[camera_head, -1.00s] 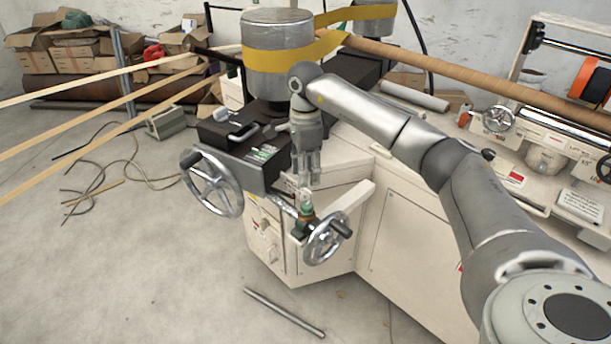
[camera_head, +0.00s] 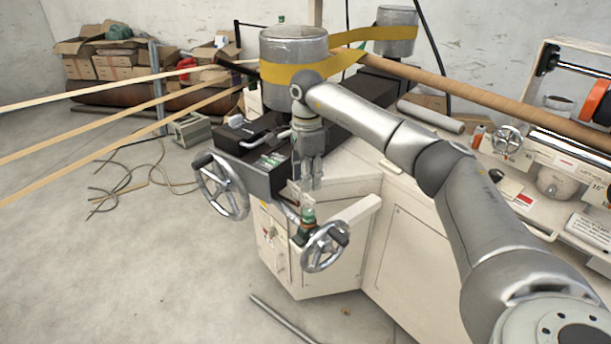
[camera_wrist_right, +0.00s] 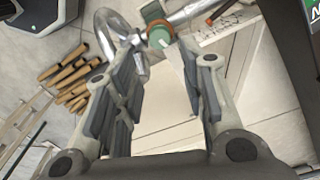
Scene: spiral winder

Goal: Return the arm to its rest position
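My right arm reaches in from the lower right of the head view. My right gripper (camera_head: 312,184) points down above the front corner of the spiral winder (camera_head: 345,190). In the right wrist view the gripper (camera_wrist_right: 165,85) has its two fingers spread apart, with nothing between them. A green part on a metal shaft (camera_wrist_right: 160,35) lies beyond the fingertips there. In the head view this green part (camera_head: 308,215) sits just below the fingers, apart from them. My left gripper is in neither view.
Two handwheels (camera_head: 222,187) (camera_head: 325,246) stick out from the winder's front. A metal drum (camera_head: 293,50) with a yellow belt stands behind the gripper. A long brown tube (camera_head: 460,92) crosses at the back right. A metal rod (camera_head: 280,318) lies on the floor. The floor at left is mostly clear.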

